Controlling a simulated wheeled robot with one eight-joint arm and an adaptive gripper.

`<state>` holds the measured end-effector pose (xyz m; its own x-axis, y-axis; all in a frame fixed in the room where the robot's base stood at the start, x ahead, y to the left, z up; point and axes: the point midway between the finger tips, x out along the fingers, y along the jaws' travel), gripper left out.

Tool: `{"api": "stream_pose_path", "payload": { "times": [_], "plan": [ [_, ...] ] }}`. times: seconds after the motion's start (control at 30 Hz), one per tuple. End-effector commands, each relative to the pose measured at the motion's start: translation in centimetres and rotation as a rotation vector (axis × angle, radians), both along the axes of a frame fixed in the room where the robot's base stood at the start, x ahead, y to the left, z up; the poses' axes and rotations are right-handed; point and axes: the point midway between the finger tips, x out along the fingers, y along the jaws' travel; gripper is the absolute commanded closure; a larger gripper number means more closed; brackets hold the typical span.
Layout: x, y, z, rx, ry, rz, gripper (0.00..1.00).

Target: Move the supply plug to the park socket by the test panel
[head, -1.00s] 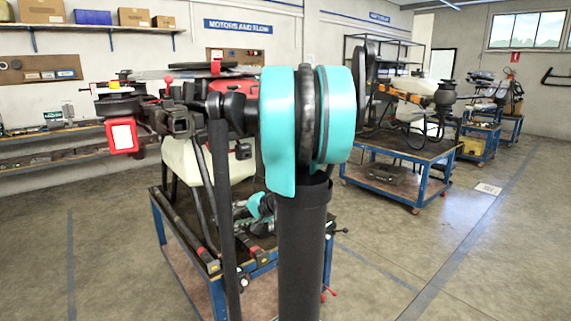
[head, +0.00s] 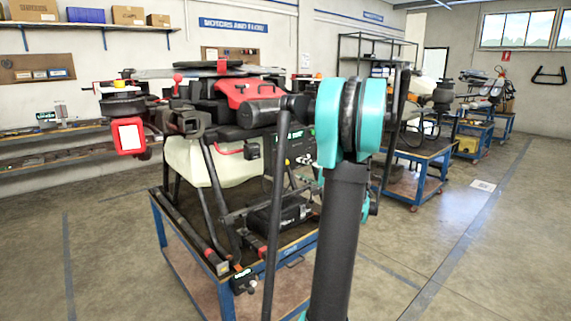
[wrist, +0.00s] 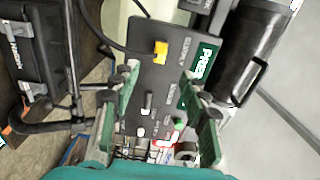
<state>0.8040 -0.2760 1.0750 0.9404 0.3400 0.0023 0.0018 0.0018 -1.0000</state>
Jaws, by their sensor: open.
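In the wrist view a yellow plug (wrist: 160,52) with a black cable sits on a dark grey panel (wrist: 150,80). Small pale fittings (wrist: 147,104) and a green one (wrist: 179,125) show lower on the panel; I cannot tell which is the park socket.
A drone (head: 235,100) with a pale tank stands on a blue-framed cart (head: 190,245). In the wrist view a black cylinder (wrist: 245,45) with a handle is at right and a black case (wrist: 30,60) at left. Free floor (head: 450,270) lies right of the cart.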

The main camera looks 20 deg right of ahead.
Motion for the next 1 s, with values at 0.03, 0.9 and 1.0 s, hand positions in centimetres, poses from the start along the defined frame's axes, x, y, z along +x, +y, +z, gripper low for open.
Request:
{"api": "stream_pose_path", "payload": {
  "times": [0.03, 0.9, 1.0],
  "plan": [
    [0.0, 0.0, 0.0, 0.0, 0.0, 0.0, 0.55],
    [7.1, 2.7, 0.0, -0.002, 0.002, 0.003, 0.55],
    [7.8, 3.0, 0.0, -0.002, 0.002, 0.003, 0.55]
  ]
}}
